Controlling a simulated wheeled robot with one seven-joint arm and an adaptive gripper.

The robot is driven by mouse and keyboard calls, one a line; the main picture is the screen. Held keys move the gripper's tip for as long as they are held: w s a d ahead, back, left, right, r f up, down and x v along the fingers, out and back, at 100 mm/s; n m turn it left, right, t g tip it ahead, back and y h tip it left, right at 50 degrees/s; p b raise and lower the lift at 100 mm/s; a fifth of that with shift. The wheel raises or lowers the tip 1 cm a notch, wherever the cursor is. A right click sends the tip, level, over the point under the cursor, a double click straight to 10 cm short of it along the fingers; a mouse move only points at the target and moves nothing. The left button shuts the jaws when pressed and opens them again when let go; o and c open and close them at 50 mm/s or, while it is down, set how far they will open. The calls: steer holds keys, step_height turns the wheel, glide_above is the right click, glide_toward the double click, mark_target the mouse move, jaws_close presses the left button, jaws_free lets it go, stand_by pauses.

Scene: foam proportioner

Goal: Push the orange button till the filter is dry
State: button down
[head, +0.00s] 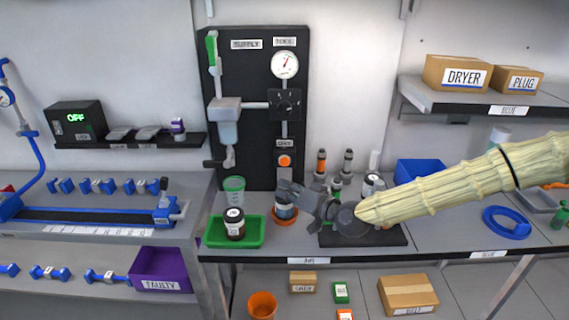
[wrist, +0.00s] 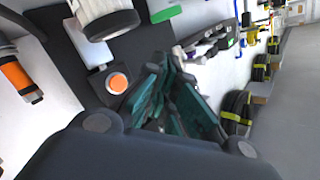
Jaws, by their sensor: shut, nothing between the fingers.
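The orange button (head: 284,160) is set low on the black panel (head: 257,60), under a small label.

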mark_target(285, 162)
steer(key=w, duration=0.5)
steer(key=shift+w+f+b, duration=0.2)
steer(key=shift+w+b, duration=0.15)
steer(key=shift+b, duration=0.05)
steer(key=shift+w+r+b, duration=0.2)
steer(key=shift+w+b, duration=0.4)
steer(key=shift+w, duration=0.5)
steer(key=shift+w, duration=0.15)
steer(key=shift+w+b, duration=0.3)
steer(key=shift+b, duration=0.15)
steer(key=shift+w+b, duration=0.35)
steer(key=shift+w, duration=0.1)
stand_by(1.2)
steer(key=shift+s, duration=0.9)
